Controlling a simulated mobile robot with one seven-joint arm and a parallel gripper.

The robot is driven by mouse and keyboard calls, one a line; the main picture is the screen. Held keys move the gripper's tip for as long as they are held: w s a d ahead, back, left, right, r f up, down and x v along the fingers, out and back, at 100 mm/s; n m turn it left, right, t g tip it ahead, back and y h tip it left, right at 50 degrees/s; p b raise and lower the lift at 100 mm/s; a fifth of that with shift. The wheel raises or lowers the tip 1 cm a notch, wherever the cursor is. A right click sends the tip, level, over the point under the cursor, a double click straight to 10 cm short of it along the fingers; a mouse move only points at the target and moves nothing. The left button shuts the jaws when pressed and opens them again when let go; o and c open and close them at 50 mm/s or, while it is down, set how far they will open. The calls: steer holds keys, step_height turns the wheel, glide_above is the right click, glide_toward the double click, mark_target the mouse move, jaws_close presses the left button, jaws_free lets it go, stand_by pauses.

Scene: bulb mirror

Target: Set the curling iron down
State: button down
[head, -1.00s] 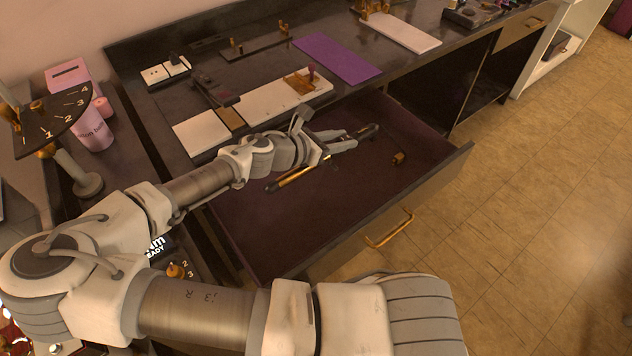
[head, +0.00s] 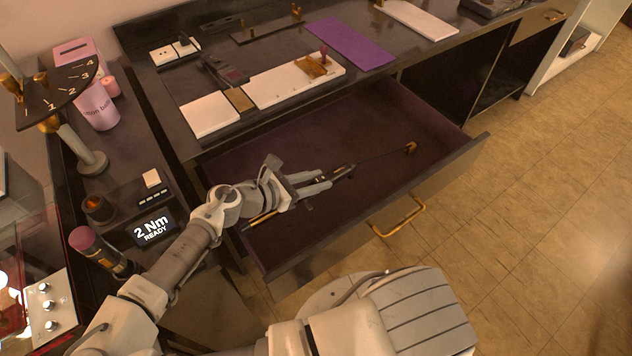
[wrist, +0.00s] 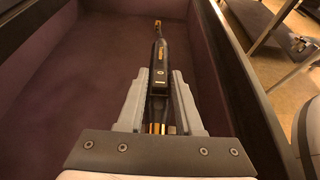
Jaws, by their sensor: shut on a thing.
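The curling iron has a black handle (head: 344,171) and a gold barrel (head: 262,218). It is inside the open drawer (head: 400,122), lying diagonally with the barrel toward the lower left. My gripper (head: 322,182) is shut on its handle. In the wrist view the handle (wrist: 159,68) points away between the two fingers (wrist: 158,98), and part of the gold barrel shows below them. A thin dark cord runs from the handle to a small gold plug (head: 410,147) on the drawer floor. I cannot tell whether the iron touches the floor.
The drawer's front wall with its gold handle (head: 398,215) and its side walls surround my gripper. The drawer floor behind and right of the iron is mostly clear.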

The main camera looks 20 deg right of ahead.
steer(key=shift+f, duration=0.3)
steer(key=shift+f, duration=0.15)
steer(key=c, duration=0.6)
jaws_free()
steer(key=shift+o, duration=0.2)
steer(key=shift+r, duration=0.25)
steer(key=p+v, duration=0.1)
steer(key=v, duration=0.6)
steer(key=shift+s+a+r, duration=0.1)
steer(key=shift+a+r, duration=0.05)
steer(key=shift+a, duration=0.1)
